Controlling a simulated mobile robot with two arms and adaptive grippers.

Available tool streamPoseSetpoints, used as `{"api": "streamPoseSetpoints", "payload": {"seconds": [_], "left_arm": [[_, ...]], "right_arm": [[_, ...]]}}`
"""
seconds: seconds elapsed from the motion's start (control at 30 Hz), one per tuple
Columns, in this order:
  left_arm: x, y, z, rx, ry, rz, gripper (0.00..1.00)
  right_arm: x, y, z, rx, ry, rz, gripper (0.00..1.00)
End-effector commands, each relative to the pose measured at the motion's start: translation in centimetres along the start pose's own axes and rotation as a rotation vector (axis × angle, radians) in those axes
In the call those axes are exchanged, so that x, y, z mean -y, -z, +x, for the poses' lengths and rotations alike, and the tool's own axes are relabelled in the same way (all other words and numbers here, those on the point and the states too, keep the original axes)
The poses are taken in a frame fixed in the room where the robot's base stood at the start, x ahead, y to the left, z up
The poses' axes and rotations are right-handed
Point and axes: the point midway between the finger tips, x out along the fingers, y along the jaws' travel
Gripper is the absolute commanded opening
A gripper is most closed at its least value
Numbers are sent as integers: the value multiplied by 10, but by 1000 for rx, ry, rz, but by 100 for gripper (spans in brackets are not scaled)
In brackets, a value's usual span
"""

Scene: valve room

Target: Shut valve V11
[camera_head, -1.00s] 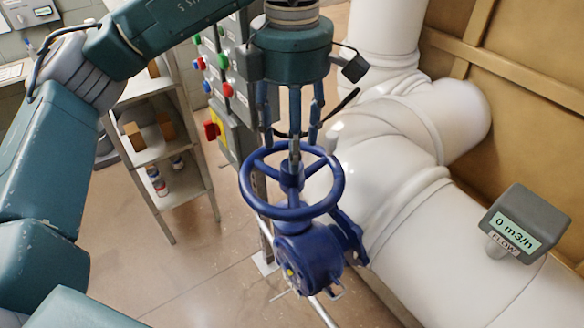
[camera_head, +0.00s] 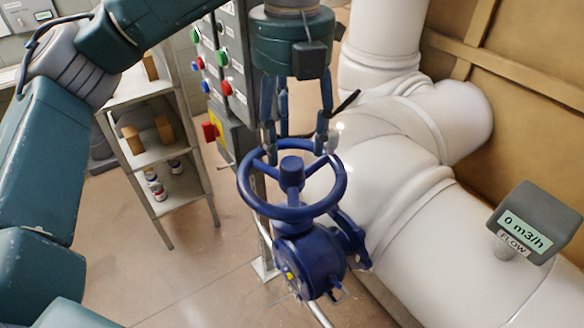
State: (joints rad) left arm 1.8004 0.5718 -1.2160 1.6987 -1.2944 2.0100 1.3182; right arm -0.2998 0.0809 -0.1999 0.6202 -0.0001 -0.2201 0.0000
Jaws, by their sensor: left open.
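A blue valve handwheel (camera_head: 334,203) sits on a blue gearbox (camera_head: 308,262) beside the large white pipe. No V11 label is readable on it. My left gripper (camera_head: 298,142) points down above the far side of the wheel rim, its fingers spread open. The fingertips are close to the rim and partly overlap it in the picture; I cannot tell whether they touch. The wheel's hub (camera_head: 291,172) is free of the fingers. A flow meter (camera_head: 535,222) on the pipe reads 0 m3/h. My right gripper is not in view.
White pipes (camera_head: 400,130) fill the right side, against a brown wall (camera_head: 535,60). A grey control panel (camera_head: 232,80) with coloured buttons and a red switch stands behind my gripper. A metal shelf (camera_head: 152,155) with boxes stands left. The floor (camera_head: 190,275) left of the valve is clear.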

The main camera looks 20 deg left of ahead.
Motion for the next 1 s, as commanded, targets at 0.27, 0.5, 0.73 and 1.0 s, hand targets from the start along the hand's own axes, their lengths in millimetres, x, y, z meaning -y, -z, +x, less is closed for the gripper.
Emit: {"api": "streamPoseSetpoints", "payload": {"seconds": [0.27, 0.5, 0.73, 1.0], "left_arm": [[0, 0, 0, 0, 0, -108, 53], [0, 0, 5, -1, 0, -105, 53], [0, 0, 24, -1, 0, -105, 53], [0, 0, 45, -1, 0, -104, 53]], "right_arm": [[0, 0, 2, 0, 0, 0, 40], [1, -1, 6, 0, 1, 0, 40], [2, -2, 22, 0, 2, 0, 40], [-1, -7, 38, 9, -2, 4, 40]]}}
